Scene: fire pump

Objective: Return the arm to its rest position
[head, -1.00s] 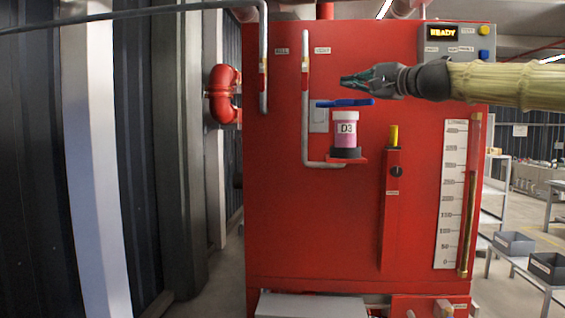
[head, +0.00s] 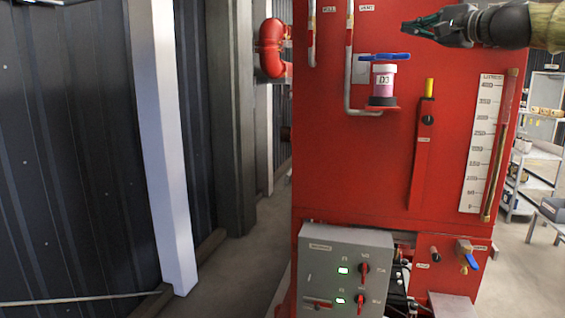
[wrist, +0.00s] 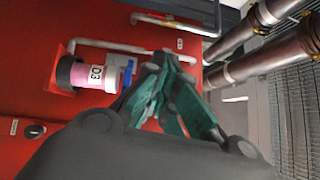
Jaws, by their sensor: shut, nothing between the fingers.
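My gripper (head: 408,29) is at the upper right of the head view, in front of the red pump cabinet (head: 340,160). Its teal and black fingers are shut and empty, pointing left. My arm reaches in from the right edge. The pink D3 canister (head: 383,86) with a white top and dark base stands upright on a small red shelf, below and left of the gripper. A blue lever (head: 385,57) lies across just above it. In the wrist view, the fingers (wrist: 160,62) show beside the canister (wrist: 97,73), apart from it.
A grey control box (head: 345,268) with green lights and red switches stands low in front. A level scale (head: 482,143) is on the cabinet's right side. A red pipe elbow (head: 270,48) sticks out at the left. Shelving (head: 535,170) stands at right; floor is clear at left.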

